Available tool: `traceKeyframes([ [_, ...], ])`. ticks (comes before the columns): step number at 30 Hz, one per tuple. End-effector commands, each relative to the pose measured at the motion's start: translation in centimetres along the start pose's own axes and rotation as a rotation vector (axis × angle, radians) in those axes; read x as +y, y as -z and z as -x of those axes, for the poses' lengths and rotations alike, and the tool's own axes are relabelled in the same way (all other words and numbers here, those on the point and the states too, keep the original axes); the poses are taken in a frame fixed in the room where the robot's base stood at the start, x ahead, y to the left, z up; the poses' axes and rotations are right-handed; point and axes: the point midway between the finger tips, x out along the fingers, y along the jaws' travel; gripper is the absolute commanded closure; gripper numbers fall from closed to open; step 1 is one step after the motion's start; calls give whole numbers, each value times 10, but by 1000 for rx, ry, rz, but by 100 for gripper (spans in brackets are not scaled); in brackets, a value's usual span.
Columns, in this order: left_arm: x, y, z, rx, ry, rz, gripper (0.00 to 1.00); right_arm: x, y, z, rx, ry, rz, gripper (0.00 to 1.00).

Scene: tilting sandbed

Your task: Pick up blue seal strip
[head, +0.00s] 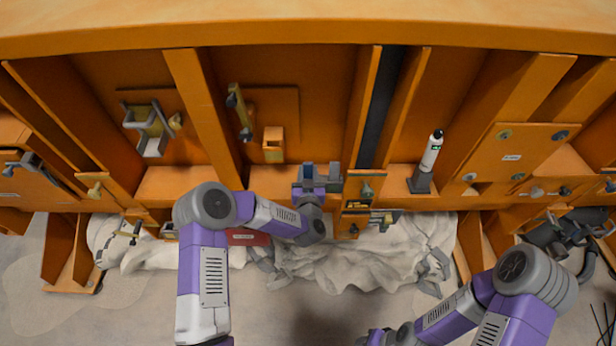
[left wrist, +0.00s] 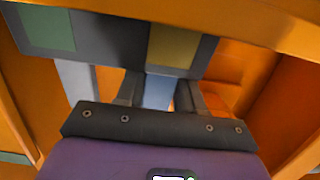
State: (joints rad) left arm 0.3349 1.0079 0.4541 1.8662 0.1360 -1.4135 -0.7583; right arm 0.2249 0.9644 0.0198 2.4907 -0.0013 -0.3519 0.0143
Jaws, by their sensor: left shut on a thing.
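My left gripper (left wrist: 160,92) is shut on a pale blue piece, the blue seal strip (left wrist: 157,91), which shows between its two dark fingers in the left wrist view. The strip's far end meets a dark grey block (left wrist: 110,38) with a green patch and a yellow patch; I cannot tell whether they are attached. In the head view my left gripper (head: 318,184) is at the orange ledge, near the middle, and the strip cannot be told apart from the grey parts there. My right arm comes in at the lower right, with its gripper out of the picture.
A white cylinder with a dark cap (head: 431,152) stands on the ledge to the right. A small orange box (head: 273,144) is fixed on the panel at left. Orange ribs (head: 205,110) divide the bays. Crumpled pale sheeting (head: 350,262) lies below the ledge.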

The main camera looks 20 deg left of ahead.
Motion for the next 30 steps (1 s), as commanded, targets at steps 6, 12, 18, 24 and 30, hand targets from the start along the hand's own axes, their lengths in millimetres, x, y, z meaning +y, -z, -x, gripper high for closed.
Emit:
traceKeyframes([
  [6, 0, 1, 0, 1, 0, 0, 97, 0, 0, 0, 0, 0, 0, 50],
  [12, 0, 26, 0, 5, -1, 0, 97, -2, 0, 4, 0, 0, 0, 50],
  [18, 0, 68, 0, 6, -1, 0, 97, -4, 0, 10, 0, 0, 0, 50],
  [24, 0, 95, 0, 3, -1, -1, 97, -5, -1, 14, 0, 0, 0, 50],
  [30, 0, 101, 0, 0, 0, 0, 97, -5, -1, 14, 0, 0, 0, 50],
])
